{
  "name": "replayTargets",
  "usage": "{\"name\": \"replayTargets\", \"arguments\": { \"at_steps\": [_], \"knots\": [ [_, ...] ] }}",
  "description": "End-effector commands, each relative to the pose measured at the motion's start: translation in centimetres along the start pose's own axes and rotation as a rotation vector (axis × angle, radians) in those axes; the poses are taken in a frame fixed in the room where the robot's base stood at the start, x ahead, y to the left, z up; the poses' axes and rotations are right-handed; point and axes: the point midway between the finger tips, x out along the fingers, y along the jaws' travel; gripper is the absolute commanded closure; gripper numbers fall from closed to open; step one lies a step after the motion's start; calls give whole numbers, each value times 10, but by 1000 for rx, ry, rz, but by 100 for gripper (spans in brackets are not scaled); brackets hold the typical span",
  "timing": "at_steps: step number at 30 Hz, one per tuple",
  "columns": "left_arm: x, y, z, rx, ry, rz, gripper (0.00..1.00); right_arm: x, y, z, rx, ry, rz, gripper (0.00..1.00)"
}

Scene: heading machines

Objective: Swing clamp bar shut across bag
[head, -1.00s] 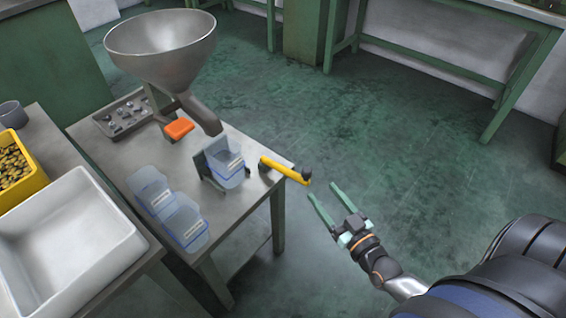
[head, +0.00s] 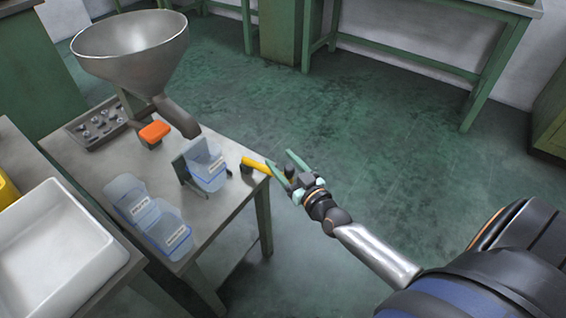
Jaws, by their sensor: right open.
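The yellow clamp bar (head: 254,164) points out past the right edge of the small steel table, swung away from the bag. Its black end knob (head: 289,171) lies between the fingers of my right gripper (head: 279,160). That gripper is open, with one green finger on each side of the bar's outer end; I cannot tell whether either touches it. The clear bluish bag (head: 207,170) stands upright, open at the top, in a dark holder under the funnel spout. My left gripper is out of view.
A steel funnel (head: 130,45) stands over the table with an orange-topped part (head: 154,132) beside its spout. Two more clear bags (head: 165,232) stand at the front left. A parts tray (head: 97,124) is behind. A white bin (head: 55,245) is at left. Floor to the right is clear.

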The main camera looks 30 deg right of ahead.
Motion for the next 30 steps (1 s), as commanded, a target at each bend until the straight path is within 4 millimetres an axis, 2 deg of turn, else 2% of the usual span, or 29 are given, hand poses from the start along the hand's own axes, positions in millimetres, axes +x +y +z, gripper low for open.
{"name": "replayTargets", "arguments": {
  "at_steps": [5,21,30],
  "knots": [
    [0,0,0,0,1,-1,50,0,0,0,1,0,0,38],
    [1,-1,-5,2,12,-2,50,0,0,0,1,0,0,99],
    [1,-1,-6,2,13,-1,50,0,0,0,1,0,0,100]
  ]
}}
